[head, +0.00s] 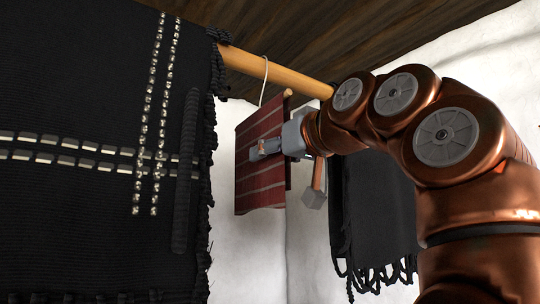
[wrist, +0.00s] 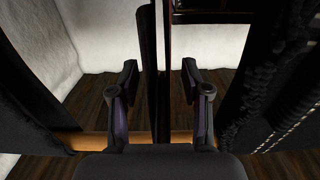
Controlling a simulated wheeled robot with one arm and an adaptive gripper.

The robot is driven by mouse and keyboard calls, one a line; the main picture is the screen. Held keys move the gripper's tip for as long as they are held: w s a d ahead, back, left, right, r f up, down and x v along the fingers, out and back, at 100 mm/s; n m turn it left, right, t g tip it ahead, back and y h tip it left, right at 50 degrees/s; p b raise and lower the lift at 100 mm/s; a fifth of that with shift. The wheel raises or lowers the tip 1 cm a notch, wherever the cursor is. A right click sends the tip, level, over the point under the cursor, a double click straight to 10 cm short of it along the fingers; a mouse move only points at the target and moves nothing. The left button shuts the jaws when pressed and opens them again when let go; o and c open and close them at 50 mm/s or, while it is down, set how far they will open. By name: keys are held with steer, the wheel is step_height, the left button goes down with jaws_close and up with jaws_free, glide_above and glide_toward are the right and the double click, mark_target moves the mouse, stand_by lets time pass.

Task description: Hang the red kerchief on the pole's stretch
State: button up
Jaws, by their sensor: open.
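The red kerchief (head: 262,195), dark red with pale stripes, hangs upright from a small wooden rod (head: 287,93) in the head view. A thin white hook (head: 264,75) rises from it to the wooden pole (head: 245,63) and appears to loop over it. My gripper (head: 262,150) is at the kerchief's face. In the wrist view my gripper (wrist: 158,78) is open, its fingers apart on both sides of a dark upright strip, perhaps the kerchief edge-on. I cannot tell whether the fingers touch it. The pole also crosses low in the wrist view (wrist: 88,141).
A large black shawl (head: 80,210) with metal studs hangs at left, close to the kerchief. Another black fringed cloth (head: 370,215) hangs at right behind my arm. White walls (head: 262,250) and a wooden ceiling (head: 300,30) surround them. Bare pole shows between the cloths.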

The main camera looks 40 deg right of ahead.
steer(key=s+a, duration=0.1)
steer(key=s, duration=1)
steer(key=shift+s, duration=0.25)
steer(key=shift+a, duration=0.1)
